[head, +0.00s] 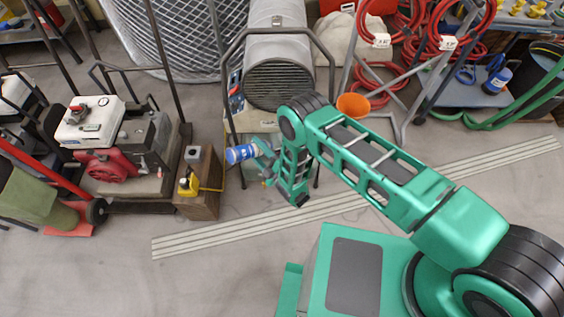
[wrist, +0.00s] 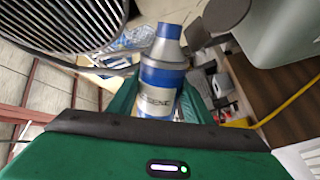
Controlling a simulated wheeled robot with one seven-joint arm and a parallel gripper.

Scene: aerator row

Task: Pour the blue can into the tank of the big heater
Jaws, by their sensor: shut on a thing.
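The blue can (head: 238,154) has a white label and a blue cap-like top. My gripper (head: 257,155) is shut on it and holds it tilted, nearly on its side, its end pointing left in the head view. In the wrist view the can (wrist: 160,88) stands between the green fingers, its narrow neck away from me. The big heater (head: 279,84) is a grey barrel with a dark grille in a tube frame, just behind the gripper. Its beige lower part (head: 243,122) is partly hidden by my arm; I cannot make out a filler opening.
An orange funnel (head: 352,106) stands right of the heater. A wooden block (head: 205,196) with a yellow bottle (head: 189,185) and yellow cord is left of the gripper. A generator (head: 118,140) is further left. Red hoses (head: 398,40) hang at the right.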

